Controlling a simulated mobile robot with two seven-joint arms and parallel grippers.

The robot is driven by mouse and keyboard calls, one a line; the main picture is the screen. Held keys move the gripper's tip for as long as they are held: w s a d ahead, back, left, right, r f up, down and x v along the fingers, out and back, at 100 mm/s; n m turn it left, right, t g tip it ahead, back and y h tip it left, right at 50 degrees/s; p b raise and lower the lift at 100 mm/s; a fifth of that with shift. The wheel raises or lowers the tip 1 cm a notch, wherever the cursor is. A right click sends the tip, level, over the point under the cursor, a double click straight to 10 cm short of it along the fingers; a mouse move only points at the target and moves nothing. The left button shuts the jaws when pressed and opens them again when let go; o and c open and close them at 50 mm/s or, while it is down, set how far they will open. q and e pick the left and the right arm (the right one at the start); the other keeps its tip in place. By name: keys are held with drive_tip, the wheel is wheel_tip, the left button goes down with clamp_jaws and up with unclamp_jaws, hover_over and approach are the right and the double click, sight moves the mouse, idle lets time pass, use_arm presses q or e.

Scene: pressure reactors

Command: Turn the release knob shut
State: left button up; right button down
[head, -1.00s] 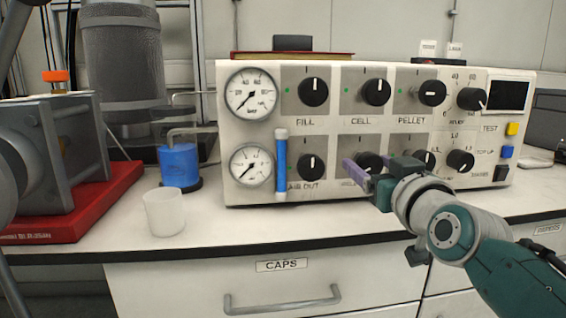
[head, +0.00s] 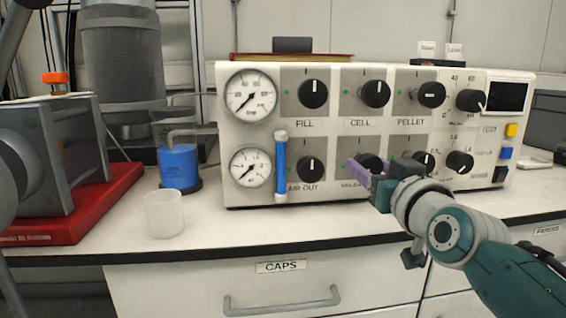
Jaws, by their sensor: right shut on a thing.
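The release knob (head: 369,160) is a round black knob in the lower row of the white control panel (head: 300,73), second from the left. Its label below is partly covered. My right gripper (head: 367,170) reaches in from the right and is shut on this knob, with a purple finger pad at its left side. The fingers hide much of the knob, and I cannot read its pointer. My left gripper is not in view.
Other black knobs sit close by, such as the air out knob (head: 311,167) and the cell knob (head: 375,93). A blue tube (head: 281,166) stands on the panel front.

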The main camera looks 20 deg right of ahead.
drive_tip(key=m+p, duration=0.1)
drive_tip(key=m, duration=0.3)
drive_tip(key=shift+m, duration=0.4)
drive_tip(key=m, duration=0.5)
drive_tip(key=shift+p, duration=0.4)
drive_tip(key=m, duration=0.6)
drive_tip(key=shift+m, duration=0.4)
drive_tip(key=m, duration=0.4)
drive_tip(key=shift+m+b, duration=0.3)
drive_tip(key=shift+m, duration=1)
drive_tip(key=shift+c, duration=1.3)
unclamp_jaws()
